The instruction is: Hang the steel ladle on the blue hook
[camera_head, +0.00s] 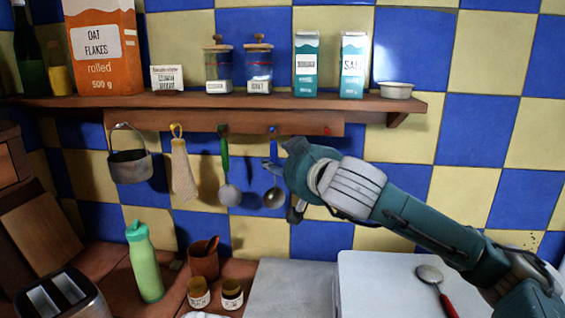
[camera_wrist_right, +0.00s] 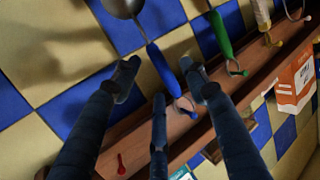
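The steel ladle (camera_head: 274,197) has a round steel bowl and a blue handle. It hangs bowl down under the shelf, its handle top at the blue hook (camera_head: 273,131). In the right wrist view the ladle (camera_wrist_right: 163,72) reaches up to the blue hook (camera_wrist_right: 185,105) and appears to hang on it. My right gripper (camera_head: 282,190) is beside the ladle and partly covers the handle in the head view. In the right wrist view the fingers of my right gripper (camera_wrist_right: 162,78) are spread, with gaps on both sides of the handle. My left gripper is out of view.
A green-handled utensil (camera_head: 229,194), a cloth mitt (camera_head: 183,175) and a pot (camera_head: 130,167) hang to the left. The red hook (camera_head: 327,130) is bare. The shelf (camera_head: 220,101) above holds jars and cartons. A red-handled spoon (camera_head: 430,274) lies on the white surface (camera_head: 375,280).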

